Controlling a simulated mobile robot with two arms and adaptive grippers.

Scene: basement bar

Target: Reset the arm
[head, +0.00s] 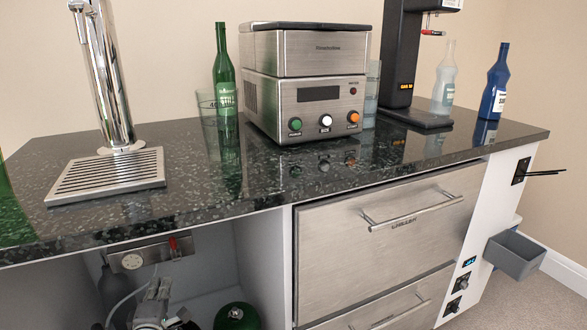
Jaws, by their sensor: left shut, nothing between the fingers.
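My left gripper (158,288) shows at the bottom left, in front of the open space under the counter. Its fingers are together and hold nothing. Only its front part is in the picture; the rest of the arm is cut off by the lower edge. My right gripper is not in the picture.
The dark counter (225,205) holds a tap tower (110,90) over a drip tray (108,176), a green bottle (223,75), a steel machine (310,85), a black dispenser (398,60) and a blue bottle (495,85). A green tank (237,318) sits below. Drawers (380,235) are shut.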

